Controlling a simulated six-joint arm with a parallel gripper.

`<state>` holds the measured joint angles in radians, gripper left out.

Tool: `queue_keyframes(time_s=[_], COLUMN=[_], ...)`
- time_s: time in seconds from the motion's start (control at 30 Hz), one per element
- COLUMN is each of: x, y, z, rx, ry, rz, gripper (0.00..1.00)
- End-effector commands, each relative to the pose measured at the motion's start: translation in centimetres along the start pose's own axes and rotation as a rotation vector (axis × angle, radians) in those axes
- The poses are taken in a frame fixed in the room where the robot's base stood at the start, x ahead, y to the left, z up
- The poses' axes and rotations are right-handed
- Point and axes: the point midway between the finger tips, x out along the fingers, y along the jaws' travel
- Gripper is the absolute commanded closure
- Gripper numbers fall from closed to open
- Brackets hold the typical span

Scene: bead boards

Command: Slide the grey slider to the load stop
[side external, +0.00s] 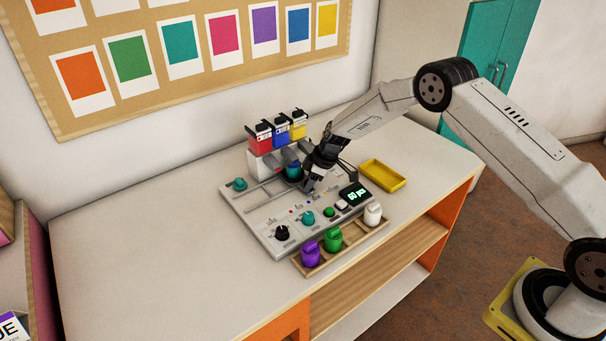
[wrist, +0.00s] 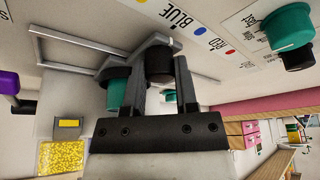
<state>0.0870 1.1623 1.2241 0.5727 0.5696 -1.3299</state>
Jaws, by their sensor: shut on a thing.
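My gripper (side external: 309,184) is over the bead board (side external: 262,229), at the right end of its rails. In the wrist view my gripper (wrist: 163,75) has its two dark fingers on either side of a dark round knob (wrist: 160,62). The knob sits on the grey slider (wrist: 146,48), a bracket on the grey rail frame (wrist: 75,35). A teal cup (wrist: 118,92) is beside the left finger; it also shows in the side view (side external: 293,173). My gripper hides most of the slider in the side view. I cannot tell which rail end is the load stop.
Red (side external: 259,141), blue (side external: 281,132) and yellow (side external: 299,126) dispensers stand behind the rails. A yellow tray (side external: 383,176) lies right of the board. Purple, green and white pieces stand in a wooden rack (side external: 343,252) in front. The table's left is clear.

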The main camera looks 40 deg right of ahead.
Motion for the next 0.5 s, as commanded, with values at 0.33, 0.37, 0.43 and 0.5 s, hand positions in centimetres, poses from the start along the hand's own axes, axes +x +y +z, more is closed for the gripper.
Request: queue_keyframes(time_s=[0.33,0.37,0.43,0.5], x=[0.5,0.7,1.1,1.5], y=[-1.4,-1.8,-2.9,-4.1], z=[-1.5,-1.9,-2.9,-4.0], rx=[-0.004,-0.005,-0.006,-0.007], ry=[0.002,0.001,0.001,0.002], rz=[0.001,0.000,-0.001,-0.001], gripper=[1.00,1.00,1.00,1.00])
